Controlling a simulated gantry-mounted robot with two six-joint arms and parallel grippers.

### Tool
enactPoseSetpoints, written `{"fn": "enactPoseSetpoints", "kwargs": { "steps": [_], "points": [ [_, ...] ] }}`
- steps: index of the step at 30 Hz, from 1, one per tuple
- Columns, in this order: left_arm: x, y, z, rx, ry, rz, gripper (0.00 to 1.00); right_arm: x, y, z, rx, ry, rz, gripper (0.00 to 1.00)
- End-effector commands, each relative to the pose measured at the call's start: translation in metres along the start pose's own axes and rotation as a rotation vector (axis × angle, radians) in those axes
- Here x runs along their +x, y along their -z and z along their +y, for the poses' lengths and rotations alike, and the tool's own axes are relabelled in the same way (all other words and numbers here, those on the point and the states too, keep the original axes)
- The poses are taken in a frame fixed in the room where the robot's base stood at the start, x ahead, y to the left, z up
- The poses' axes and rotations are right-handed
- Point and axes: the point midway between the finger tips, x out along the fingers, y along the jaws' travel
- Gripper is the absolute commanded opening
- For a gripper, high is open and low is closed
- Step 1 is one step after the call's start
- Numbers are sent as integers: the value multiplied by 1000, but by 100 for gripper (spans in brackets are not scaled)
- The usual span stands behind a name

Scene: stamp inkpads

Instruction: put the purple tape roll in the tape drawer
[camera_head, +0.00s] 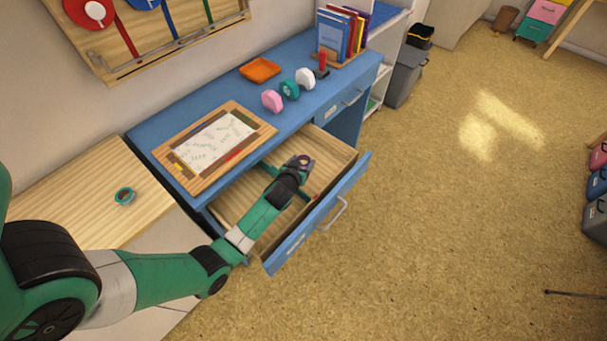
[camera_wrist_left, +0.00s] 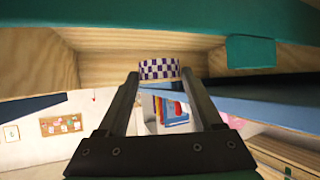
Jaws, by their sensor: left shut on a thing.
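The purple tape roll (camera_head: 306,160) is held at the tip of my left gripper (camera_head: 301,165). In the left wrist view the purple-and-white checkered roll (camera_wrist_left: 160,69) sits between the two fingertips. My left gripper is shut on it, over the open drawer (camera_head: 240,198) of the blue desk. The drawer has a pale wooden inside and a blue front with a label too small to read. Whether the roll touches the drawer floor cannot be told. My arm hides part of the drawer. My right gripper is not in view.
A teal tape roll (camera_head: 125,196) lies on the wooden table at left. The blue desk top (camera_head: 290,62) holds a framed drawing board (camera_head: 213,147), an orange tray (camera_head: 260,70), several small dispenser-like items, and books (camera_head: 338,35). A closed drawer (camera_head: 348,98) is farther right.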

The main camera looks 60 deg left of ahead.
Motion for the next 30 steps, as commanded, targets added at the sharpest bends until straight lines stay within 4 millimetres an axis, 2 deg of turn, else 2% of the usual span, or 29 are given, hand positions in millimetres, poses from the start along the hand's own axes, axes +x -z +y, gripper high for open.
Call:
{"fn": "enactPoseSetpoints", "kwargs": {
  "steps": [2, 8, 10, 14, 26, 27, 29, 30],
  "points": [
    [12, -7, 1, 0, 0, 1, 16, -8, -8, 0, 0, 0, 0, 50],
    [17, -7, 2, 0, 0, 1, 16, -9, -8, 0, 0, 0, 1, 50],
    [25, -12, 3, 0, 0, 0, 16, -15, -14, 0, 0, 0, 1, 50],
    [36, -35, 3, 1, -1, -1, 16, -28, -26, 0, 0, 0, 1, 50],
    [38, -39, 3, 0, -2, 0, 16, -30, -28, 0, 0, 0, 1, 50],
    [38, -38, 3, 0, -1, 0, 71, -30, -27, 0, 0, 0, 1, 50],
    [37, -38, 3, 0, -1, 0, 80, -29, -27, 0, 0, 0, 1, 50],
    [37, -38, 3, 0, -1, 0, 80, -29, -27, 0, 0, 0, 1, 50]
  ]
}}
